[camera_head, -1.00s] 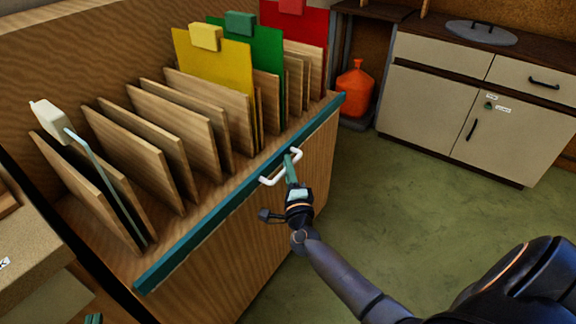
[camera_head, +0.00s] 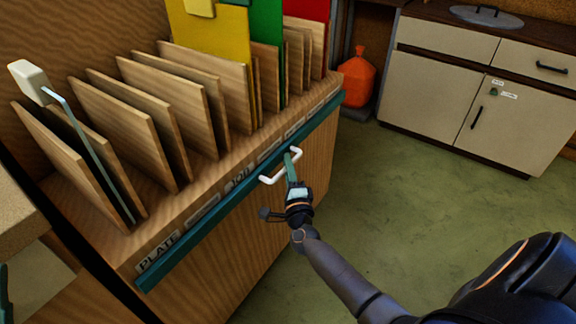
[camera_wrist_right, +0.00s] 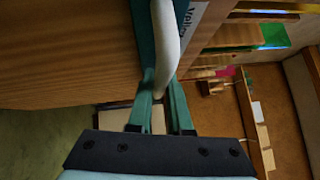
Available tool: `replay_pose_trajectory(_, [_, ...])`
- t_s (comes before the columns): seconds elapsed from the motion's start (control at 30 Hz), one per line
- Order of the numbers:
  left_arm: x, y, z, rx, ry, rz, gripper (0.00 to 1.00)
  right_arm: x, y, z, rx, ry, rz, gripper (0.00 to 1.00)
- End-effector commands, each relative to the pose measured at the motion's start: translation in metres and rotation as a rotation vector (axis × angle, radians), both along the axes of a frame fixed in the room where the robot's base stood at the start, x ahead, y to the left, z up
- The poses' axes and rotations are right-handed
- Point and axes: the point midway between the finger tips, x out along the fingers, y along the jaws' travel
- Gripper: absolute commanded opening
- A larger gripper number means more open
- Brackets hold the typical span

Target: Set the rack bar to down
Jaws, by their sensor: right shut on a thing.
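The rack bar (camera_head: 215,222) is a long teal bar along the front of the wooden rack. It lies below a strip of labels, which is uncovered. A white handle (camera_head: 268,181) stands out from the bar. My right gripper (camera_head: 290,165) is shut on this handle. In the right wrist view the white handle (camera_wrist_right: 166,45) runs between the teal fingers of the right gripper (camera_wrist_right: 160,100), with the teal bar (camera_wrist_right: 146,40) beside it. A teal sliver at the lower left edge of the head view may be part of my left gripper; its fingers cannot be made out.
The rack holds several upright wooden boards (camera_head: 125,120), a yellow sheet (camera_head: 215,40), and a green one (camera_head: 265,30). A white-headed tool (camera_head: 30,82) stands at the left. The green floor at right is clear.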

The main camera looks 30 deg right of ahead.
Motion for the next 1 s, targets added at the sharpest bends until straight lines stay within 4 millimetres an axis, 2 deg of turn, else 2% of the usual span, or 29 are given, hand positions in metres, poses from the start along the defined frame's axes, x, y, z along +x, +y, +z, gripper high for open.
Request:
replay_pose_trajectory(0.03, [0.0,0.0,0.0,0.0,-0.001,0.0,0.0,-0.001,0.001,-0.006,0.002,0.014,0.002,0.0])
replay_pose_trajectory(0.2, [0.0,0.0,0.0,0.0,0.001,0.0,0.0,-0.002,0.001,-0.008,0.003,0.018,0.004,0.0])
replay_pose_trajectory(0.23, [0.0,0.0,0.0,0.0,0.001,0.0,0.0,-0.002,0.001,-0.008,0.003,0.018,0.004,0.21])
replay_pose_trajectory(0.47, [0.0,0.0,0.0,0.0,0.001,0.0,0.0,-0.001,0.001,-0.006,0.002,0.014,0.002,0.47])
replay_pose_trajectory(0.77, [0.0,0.0,0.001,0.0,0.002,0.001,0.0,-0.003,0.001,-0.004,0.002,0.01,0.002,0.47])
replay_pose_trajectory(0.87, [0.0,0.0,0.004,0.002,0.001,0.001,0.0,-0.011,0.005,-0.005,0.003,0.012,0.001,0.47])
replay_pose_trajectory(1.0, [0.0,0.0,0.01,0.008,-0.003,0.005,0.0,-0.034,0.015,-0.008,0.004,0.014,0.003,0.47])
